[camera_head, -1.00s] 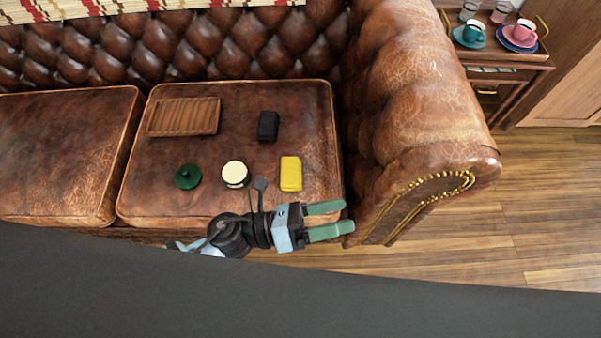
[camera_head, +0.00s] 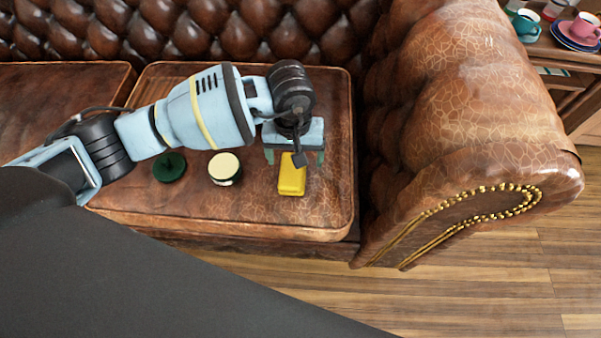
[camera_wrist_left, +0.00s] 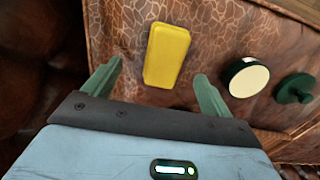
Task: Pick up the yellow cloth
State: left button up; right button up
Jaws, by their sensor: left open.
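The yellow cloth (camera_head: 291,178) is a small folded block lying on the brown leather sofa cushion, near its right front part. My left gripper (camera_head: 294,157) is over the cushion at the cloth's far end, pointing down, with its green fingers apart. In the left wrist view the cloth (camera_wrist_left: 166,55) shows whole, ahead of and between the two open green fingertips (camera_wrist_left: 158,72), touching neither as far as I can see. The gripper is empty. The exact height of the fingers above the cushion is hard to tell. My right gripper is not in view.
A cream-topped round tin (camera_head: 224,168) and a dark green round lidded item (camera_head: 169,167) sit left of the cloth. The tufted sofa armrest (camera_head: 450,130) rises to the right. A side table at upper right holds a pink cup (camera_head: 584,27). My left arm covers the back of the cushion.

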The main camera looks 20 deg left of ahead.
aim_at(292, 170)
pick_arm(q)
jog(key=shift+w+a+r, duration=0.1)
jog(key=shift+w+a, duration=0.15)
jog(key=shift+a, duration=0.05)
jog(key=shift+f+b, duration=0.3)
jog(key=shift+f, duration=1.3)
jog(key=f, duration=0.1)
jog(key=f+b, duration=0.1)
jog(key=f, duration=0.2)
jog(key=shift+a+f+b, duration=0.25)
jog(key=shift+f+b, duration=0.1)
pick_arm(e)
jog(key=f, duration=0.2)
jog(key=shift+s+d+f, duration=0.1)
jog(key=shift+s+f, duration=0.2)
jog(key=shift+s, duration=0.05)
pick_arm(q)
jog(key=shift+c, duration=0.8)
jog(key=c, duration=0.9)
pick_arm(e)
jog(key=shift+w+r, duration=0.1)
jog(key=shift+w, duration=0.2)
pick_arm(q)
jog(key=shift+r, duration=0.1)
